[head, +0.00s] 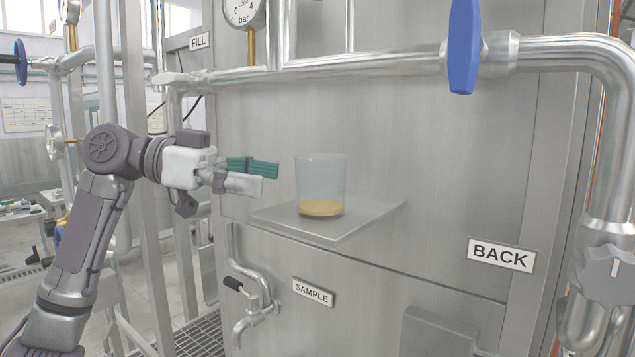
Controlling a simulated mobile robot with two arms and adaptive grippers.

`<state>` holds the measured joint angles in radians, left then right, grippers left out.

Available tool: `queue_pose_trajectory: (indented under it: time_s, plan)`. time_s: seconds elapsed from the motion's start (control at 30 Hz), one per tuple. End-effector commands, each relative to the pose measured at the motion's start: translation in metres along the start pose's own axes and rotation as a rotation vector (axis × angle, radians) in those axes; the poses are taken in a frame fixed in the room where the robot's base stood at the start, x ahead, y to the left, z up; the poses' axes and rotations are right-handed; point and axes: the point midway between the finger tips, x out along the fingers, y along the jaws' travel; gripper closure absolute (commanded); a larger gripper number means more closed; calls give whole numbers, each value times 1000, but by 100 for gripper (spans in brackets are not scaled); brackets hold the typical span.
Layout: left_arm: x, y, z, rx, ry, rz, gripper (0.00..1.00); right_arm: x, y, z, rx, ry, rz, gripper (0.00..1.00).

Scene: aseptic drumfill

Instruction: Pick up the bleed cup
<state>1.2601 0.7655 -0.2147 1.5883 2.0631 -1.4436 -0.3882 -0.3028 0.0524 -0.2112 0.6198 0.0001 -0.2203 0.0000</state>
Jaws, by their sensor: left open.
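The bleed cup (321,186) is a clear, pale bluish cup with a little amber liquid at its bottom. It stands upright on a small metal shelf (375,212) fixed to the steel panel. My left gripper (270,178) is to the left of the cup, its fingers pointing right toward it. The gripper is open and empty, and a gap shows between its fingertips and the cup wall. One finger has a green pad. My right gripper is not in view.
A steel pipe with a blue valve handle (464,45) runs above the shelf. A pressure gauge (243,12) is at the top. Below are a sample tap (254,300) and a SAMPLE label (313,292). A BACK label (500,254) is at right. Space above the cup is clear up to the pipe.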

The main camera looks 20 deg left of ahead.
Motion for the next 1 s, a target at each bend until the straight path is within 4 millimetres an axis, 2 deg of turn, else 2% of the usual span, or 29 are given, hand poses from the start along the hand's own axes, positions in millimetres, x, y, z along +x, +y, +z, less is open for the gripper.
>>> queue_pose_trajectory:
  time_s: [0.07,0.27,0.37,0.6,0.87,1.0]
  plan:
    - [10,0,-1,0,-1,1,3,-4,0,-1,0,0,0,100]
    - [23,0,0,-1,-2,1,3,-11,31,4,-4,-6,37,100]
    - [38,-1,3,-3,-3,3,3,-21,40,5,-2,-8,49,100]
    - [66,-2,7,-1,0,0,3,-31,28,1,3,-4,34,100]
    - [69,-2,8,-1,0,-1,3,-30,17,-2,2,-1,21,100]
    - [69,-2,8,-1,0,-2,26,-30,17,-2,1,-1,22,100]
